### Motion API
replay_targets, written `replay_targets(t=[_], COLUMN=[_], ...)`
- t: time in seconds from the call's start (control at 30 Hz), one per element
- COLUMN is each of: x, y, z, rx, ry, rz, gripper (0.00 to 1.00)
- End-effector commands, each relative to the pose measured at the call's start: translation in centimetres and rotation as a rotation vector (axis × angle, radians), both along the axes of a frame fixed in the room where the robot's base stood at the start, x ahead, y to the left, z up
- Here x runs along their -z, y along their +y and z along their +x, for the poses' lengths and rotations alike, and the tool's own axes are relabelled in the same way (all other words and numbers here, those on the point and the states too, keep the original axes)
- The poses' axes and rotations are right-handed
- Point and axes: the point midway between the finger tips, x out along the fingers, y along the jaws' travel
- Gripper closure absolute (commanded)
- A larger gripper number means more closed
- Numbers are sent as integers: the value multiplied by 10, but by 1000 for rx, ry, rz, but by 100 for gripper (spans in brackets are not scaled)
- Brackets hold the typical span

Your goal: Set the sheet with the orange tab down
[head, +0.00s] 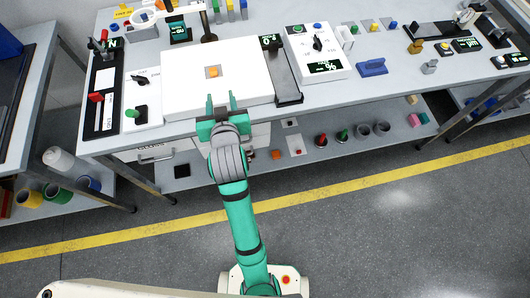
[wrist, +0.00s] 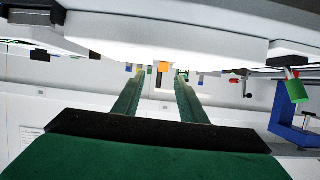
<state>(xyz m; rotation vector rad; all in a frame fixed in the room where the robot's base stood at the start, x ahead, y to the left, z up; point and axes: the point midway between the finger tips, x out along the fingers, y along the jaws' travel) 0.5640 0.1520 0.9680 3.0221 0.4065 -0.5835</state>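I cannot make out a sheet's outline apart from the white surface. My gripper (head: 222,102) is at the panel's front edge, short of the tab, with its two green fingers apart. In the wrist view the fingers (wrist: 157,74) stand apart with a clear gap. An orange square (wrist: 164,67) shows between and beyond the fingertips, at the white edge, untouched as far as I can see.
A black slab with a display (head: 284,75) stands right of the panel, then a white box with a dial (head: 318,52). A white box with a green knob (head: 141,100) is on the left.

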Motion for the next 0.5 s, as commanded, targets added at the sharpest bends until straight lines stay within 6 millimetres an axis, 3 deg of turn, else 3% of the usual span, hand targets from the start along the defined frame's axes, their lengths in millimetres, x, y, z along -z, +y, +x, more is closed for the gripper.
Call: replay_targets(t=[0.03,0.2,0.5], x=[17,55,104], y=[-7,-32,-74], z=[-10,-42,-116], rx=[11,51,123], ry=[8,-9,-42], rz=[4,24,42], gripper=[62,62,62])
